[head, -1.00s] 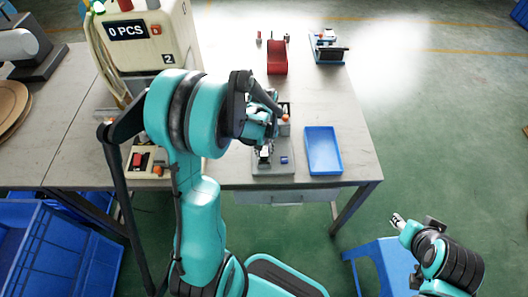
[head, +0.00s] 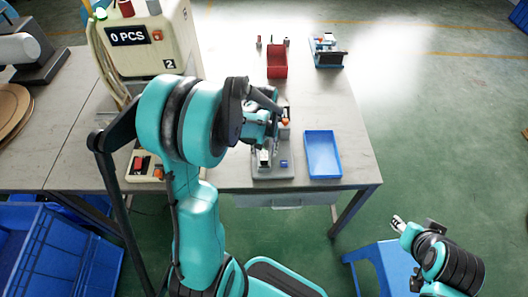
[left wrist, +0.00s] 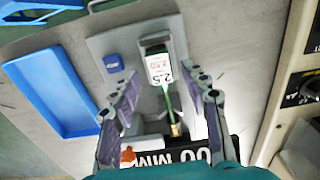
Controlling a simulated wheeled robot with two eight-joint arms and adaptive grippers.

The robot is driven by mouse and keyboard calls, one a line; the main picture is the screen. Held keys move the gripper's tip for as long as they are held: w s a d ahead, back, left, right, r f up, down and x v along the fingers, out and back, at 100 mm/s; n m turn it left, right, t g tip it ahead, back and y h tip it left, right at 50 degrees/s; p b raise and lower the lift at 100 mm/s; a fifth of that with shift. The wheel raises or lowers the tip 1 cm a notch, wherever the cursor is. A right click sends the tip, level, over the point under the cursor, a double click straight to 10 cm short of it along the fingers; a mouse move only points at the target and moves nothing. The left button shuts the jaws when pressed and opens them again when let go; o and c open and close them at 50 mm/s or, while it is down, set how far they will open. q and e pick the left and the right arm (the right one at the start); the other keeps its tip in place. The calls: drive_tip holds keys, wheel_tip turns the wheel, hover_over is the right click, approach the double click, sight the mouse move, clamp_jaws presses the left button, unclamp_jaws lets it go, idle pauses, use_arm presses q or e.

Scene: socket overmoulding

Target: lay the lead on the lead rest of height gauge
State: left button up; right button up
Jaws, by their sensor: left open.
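The height gauge (head: 288,173) stands at the front of the table with a grey base, a blue button and an orange knob. In the left wrist view its base (left wrist: 105,45) and a dark display reading "00 MM" show. The lead (left wrist: 168,98), green with a brass-coloured end, lies along the gauge; a white label marked 2.5 is at its upper end. My left gripper (left wrist: 160,72) is open, its fingers on either side of the lead with gaps. Exact contact with the rest is hard to tell. My right gripper (head: 398,223) is away from the table, at lower right.
A blue tray (head: 322,154) lies right of the gauge. A red bin (head: 277,62) and a blue fixture (head: 327,50) stand farther back. A machine with a "0 PCS" display (head: 150,50) stands at left. The table between tray and bin is clear.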

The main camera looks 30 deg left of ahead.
use_arm(q)
wheel_tip(320, 180, up, 9)
drive_tip(key=p, duration=0.3)
drive_tip(key=s+d+r+m+t, duration=0.6)
drive_tip(key=s+d+r+t, duration=0.1)
drive_tip(key=s+d, duration=0.3)
drive_tip(key=shift+s+d+r, duration=0.3)
drive_tip(key=shift+s+r, duration=0.25)
drive_tip(key=shift+r, duration=0.25)
drive_tip(key=shift+f+b, duration=0.35)
drive_tip(key=shift+b, duration=0.1)
